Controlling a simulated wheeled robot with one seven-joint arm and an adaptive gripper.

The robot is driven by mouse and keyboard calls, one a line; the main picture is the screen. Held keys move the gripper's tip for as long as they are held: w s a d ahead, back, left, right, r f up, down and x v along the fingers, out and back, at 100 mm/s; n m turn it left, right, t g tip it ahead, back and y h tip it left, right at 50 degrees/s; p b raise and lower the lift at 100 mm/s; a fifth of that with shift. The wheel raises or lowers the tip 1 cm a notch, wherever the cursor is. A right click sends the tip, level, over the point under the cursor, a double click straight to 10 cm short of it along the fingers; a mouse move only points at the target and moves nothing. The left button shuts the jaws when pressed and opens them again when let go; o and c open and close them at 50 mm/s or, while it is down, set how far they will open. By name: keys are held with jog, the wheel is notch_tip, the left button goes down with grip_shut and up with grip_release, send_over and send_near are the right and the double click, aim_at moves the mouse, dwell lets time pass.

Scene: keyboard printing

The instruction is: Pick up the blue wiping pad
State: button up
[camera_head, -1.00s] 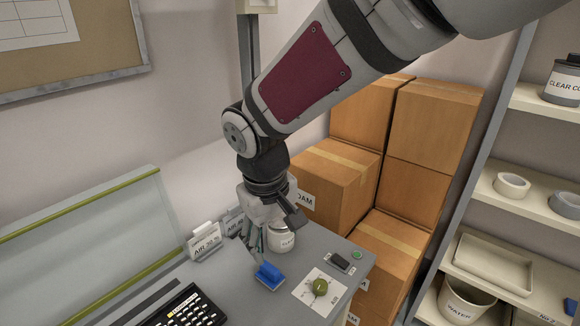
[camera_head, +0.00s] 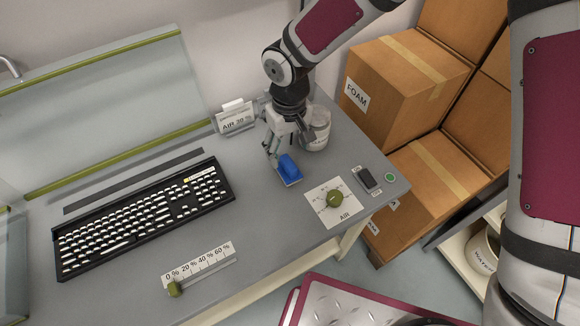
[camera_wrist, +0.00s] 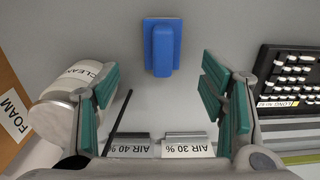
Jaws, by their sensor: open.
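The blue wiping pad (camera_head: 289,168) lies on the grey table, between the keyboard and the dial card. My gripper (camera_head: 277,148) is low over the table, just behind and left of the pad in the head view. In the wrist view the pad (camera_wrist: 163,47) shows whole, with its raised blue handle on a flat base. It lies ahead of my gripper (camera_wrist: 162,85), centred between the two teal-padded fingers. The fingers are wide apart and nothing is between them. I cannot tell their exact height over the table.
A white CLEAN tub (camera_head: 317,128) stands close beside my gripper. AIR label holders (camera_head: 236,118) stand behind it. A black keyboard (camera_head: 145,215) lies left. A green dial on a card (camera_head: 333,199) and a black switch (camera_head: 367,179) lie right. Bare table lies in front of the pad.

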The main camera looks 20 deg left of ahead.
aim_at(289, 162)
jog(key=shift+s+f+p, duration=0.15)
jog(key=shift+f+p, duration=0.25)
jog(key=shift+f, duration=1.55)
jog(key=shift+s+f+p, duration=0.1)
jog(key=shift+f+p, duration=0.25)
jog(key=shift+f, duration=1.55)
jog(key=c, duration=1.4)
